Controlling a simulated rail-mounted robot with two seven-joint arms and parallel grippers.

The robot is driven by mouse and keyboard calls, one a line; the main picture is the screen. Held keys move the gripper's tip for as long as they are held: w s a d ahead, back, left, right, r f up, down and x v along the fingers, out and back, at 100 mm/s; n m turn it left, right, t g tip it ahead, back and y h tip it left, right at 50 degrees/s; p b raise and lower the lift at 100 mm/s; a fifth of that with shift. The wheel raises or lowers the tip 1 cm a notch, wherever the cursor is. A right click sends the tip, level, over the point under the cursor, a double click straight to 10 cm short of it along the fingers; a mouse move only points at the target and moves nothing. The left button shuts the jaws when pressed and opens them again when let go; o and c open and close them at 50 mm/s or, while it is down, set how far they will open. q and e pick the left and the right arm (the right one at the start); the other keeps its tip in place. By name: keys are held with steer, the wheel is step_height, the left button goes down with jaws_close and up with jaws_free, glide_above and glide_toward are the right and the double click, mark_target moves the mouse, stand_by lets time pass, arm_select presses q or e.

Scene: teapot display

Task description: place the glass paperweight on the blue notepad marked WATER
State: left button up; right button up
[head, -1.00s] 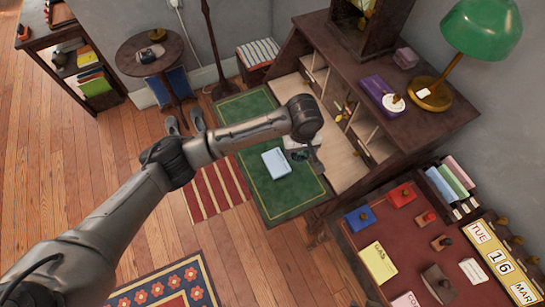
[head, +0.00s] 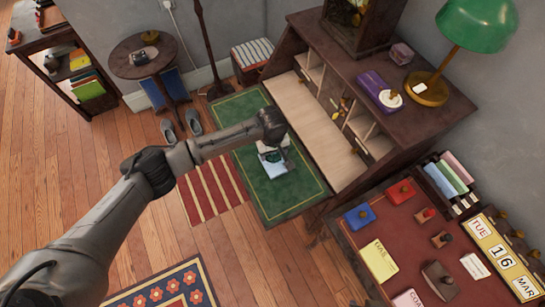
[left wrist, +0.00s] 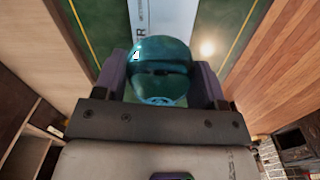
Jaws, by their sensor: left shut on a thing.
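The teal glass paperweight (left wrist: 160,58) is between the two fingers of my left gripper (left wrist: 160,78) in the left wrist view, and the gripper is shut on it. The pale blue notepad (left wrist: 165,16) shows just beyond the paperweight, with part of its dark lettering visible. In the head view the notepad (head: 274,171) lies on the green desk surface, partly hidden by my left gripper (head: 276,156), which is over its upper part. Whether the paperweight touches the notepad cannot be told. My right gripper is not in view.
The green desk mat (head: 300,194) has free room around the notepad. The pigeonhole desk (head: 385,115) rises to the right. A red-topped table (head: 350,236) with a yellow notepad (head: 378,261), blue box (head: 359,217) and red box (head: 400,192) stands at lower right.

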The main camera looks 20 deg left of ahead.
mark_target(273, 157)
arm_select(q)
steer(key=shift+f+b, duration=0.65)
steer(key=shift+f, duration=1.3)
steer(key=shift+f, duration=0.15)
steer(key=o, duration=1.1)
step_height(273, 157, up, 12)
steer(key=p, duration=0.3)
steer(key=shift+s+a, duration=0.1)
steer(key=shift+a, duration=0.05)
